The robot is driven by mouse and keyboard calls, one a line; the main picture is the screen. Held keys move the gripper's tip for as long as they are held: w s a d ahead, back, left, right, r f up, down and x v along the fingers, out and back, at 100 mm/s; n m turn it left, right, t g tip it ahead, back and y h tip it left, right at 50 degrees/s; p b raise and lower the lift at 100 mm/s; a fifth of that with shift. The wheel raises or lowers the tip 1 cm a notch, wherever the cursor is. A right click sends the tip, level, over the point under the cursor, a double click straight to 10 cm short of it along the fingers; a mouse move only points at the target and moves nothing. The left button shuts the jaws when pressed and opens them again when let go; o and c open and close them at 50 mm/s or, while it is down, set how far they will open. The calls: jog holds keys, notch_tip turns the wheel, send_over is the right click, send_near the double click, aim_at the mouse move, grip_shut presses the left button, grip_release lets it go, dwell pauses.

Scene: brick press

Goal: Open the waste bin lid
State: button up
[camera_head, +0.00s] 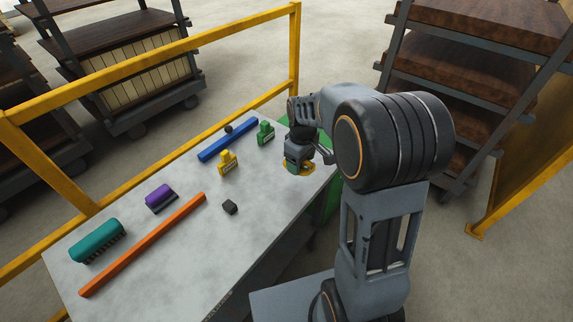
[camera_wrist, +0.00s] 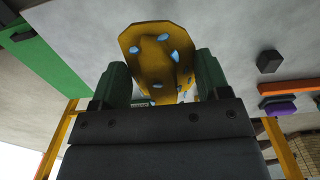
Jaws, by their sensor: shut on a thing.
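A green box-like body (camera_head: 332,198), which looks like the waste bin, stands at the table's right end, largely hidden by the table and my arm. A green panel also shows at upper left in the wrist view (camera_wrist: 48,65). I cannot tell whether its lid is open. My gripper (camera_head: 298,165) is over the table's right edge, beside the green body. In the wrist view its two fingers (camera_wrist: 163,75) are shut on a yellow faceted piece (camera_wrist: 155,42) with pale blue spots. I cannot tell whether the piece touches the table.
The grey table (camera_head: 185,265) carries a blue bar (camera_head: 228,139), yellow stamp (camera_head: 228,163), green stamp (camera_head: 266,132), black block (camera_head: 230,207), orange bar (camera_head: 145,243), purple brush (camera_head: 158,196) and teal brush (camera_head: 97,241). Yellow railing (camera_head: 150,62) runs behind. Shelving (camera_head: 480,75) stands at right.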

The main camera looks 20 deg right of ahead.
jog(key=w+f, duration=0.2)
jog(key=w+a+f, duration=0.1)
jog(key=w, duration=0.1)
jog(key=w+f, duration=0.2)
jog(key=shift+a+f+p, duration=0.25)
jog(key=shift+f+p, duration=0.1)
jog(key=shift+w+a+f, duration=0.2)
jog(key=shift+w+f, duration=0.25)
jog(key=shift+f, duration=0.25)
jog(key=shift+f+p, duration=0.35)
jog(key=shift+f, duration=1.1)
jog(key=shift+f, duration=0.15)
jog(key=o, duration=0.4)
jog(key=shift+f, duration=0.1)
jog(key=o, duration=0.4)
jog(key=shift+o, duration=0.2)
